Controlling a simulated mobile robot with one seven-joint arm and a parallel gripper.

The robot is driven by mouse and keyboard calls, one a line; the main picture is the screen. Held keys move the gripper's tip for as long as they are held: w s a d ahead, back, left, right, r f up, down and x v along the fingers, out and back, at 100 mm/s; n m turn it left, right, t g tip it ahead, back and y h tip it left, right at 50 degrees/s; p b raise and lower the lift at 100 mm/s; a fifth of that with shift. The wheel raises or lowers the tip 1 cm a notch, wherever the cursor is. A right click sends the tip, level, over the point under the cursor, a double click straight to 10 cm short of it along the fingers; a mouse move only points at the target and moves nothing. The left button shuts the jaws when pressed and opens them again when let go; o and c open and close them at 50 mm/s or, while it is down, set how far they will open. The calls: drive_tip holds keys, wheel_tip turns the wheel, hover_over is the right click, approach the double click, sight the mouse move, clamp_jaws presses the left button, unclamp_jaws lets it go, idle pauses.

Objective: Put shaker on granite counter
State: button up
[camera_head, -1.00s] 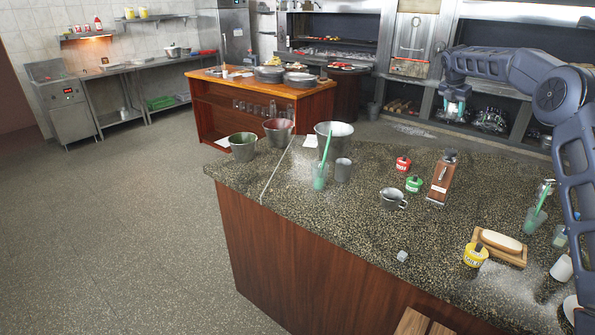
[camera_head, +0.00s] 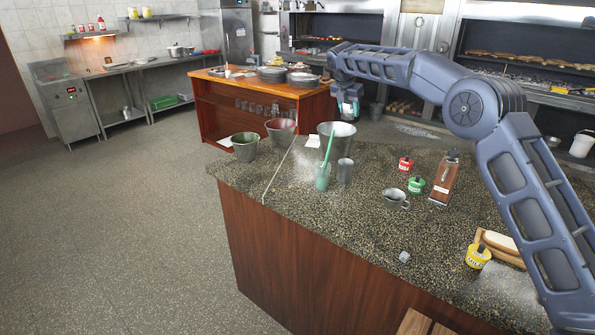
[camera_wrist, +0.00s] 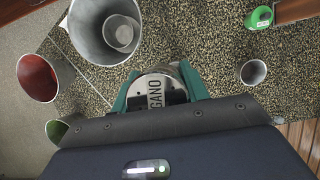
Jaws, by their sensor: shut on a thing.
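My gripper (camera_head: 347,108) is shut on a shaker (camera_wrist: 156,92) in the wrist view. The shaker has a round metal top and a label of which "GANO" is readable. The teal fingers lie on either side of it. The shaker is hard to make out there. In the wrist view the speckled counter (camera_wrist: 205,48) lies below the shaker, apart from it.
The counter's front middle is mostly clear.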

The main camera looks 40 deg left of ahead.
drive_tip(key=s+a+n, duration=0.1)
drive_tip(key=s+a, duration=0.4)
drive_tip(key=s, duration=0.5)
drive_tip(key=s+a+n, duration=0.1)
drive_tip(key=s+a, duration=0.5)
drive_tip(key=s, duration=0.4)
drive_tip(key=shift+y, duration=0.3)
drive_tip(key=shift+f, duration=12.55)
drive_tip(key=o, duration=1.1)
drive_tip(key=shift+f, duration=0.15)
drive_tip(key=shift+c, duration=0.2)
drive_tip(key=v, duration=1.2)
drive_tip(key=shift+d, duration=0.1)
